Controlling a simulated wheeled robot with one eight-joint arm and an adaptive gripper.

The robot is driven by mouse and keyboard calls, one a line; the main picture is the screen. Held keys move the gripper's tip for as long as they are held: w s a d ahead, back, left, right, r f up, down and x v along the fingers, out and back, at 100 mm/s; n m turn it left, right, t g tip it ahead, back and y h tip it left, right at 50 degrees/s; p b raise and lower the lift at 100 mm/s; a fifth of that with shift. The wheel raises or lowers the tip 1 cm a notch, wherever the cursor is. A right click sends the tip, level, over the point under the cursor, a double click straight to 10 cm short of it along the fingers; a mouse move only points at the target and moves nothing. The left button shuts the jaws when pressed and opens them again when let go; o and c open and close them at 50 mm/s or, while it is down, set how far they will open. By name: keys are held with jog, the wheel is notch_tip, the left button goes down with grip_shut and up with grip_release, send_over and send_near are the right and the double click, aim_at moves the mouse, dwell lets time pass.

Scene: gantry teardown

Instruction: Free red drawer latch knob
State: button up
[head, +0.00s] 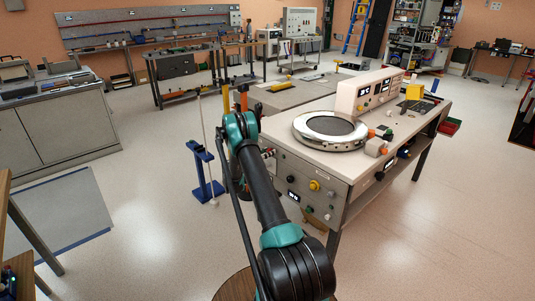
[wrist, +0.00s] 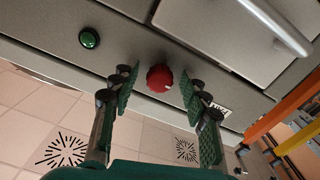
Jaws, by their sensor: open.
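In the wrist view the red knob (wrist: 159,78) is round and ribbed, with a small white mark, and sits on a grey panel below a seam. My gripper (wrist: 157,90) is open, with one green-padded finger left of the knob and one right of it. Gaps show between the knob and both pads; I cannot tell how deep the knob sits between them. Above right is a grey drawer front (wrist: 215,35) with a bright bar handle (wrist: 275,25). In the head view my arm reaches to the left side of the workbench (head: 310,185); the red knob cannot be made out there.
A green button (wrist: 89,38) is left of the knob. A small white label (wrist: 220,108) is close to the right finger. Orange and yellow bars (wrist: 285,115) stand at the right. In the head view a blue stand (head: 205,172) is left of my arm. Open floor lies in front.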

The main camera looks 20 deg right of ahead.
grip_shut()
jog(key=shift+n, duration=0.4)
jog(key=n, duration=0.8)
jog(key=shift+a+n, duration=0.1)
jog(key=shift+n, duration=0.2)
jog(key=n, duration=0.4)
jog(key=shift+n, duration=2.2)
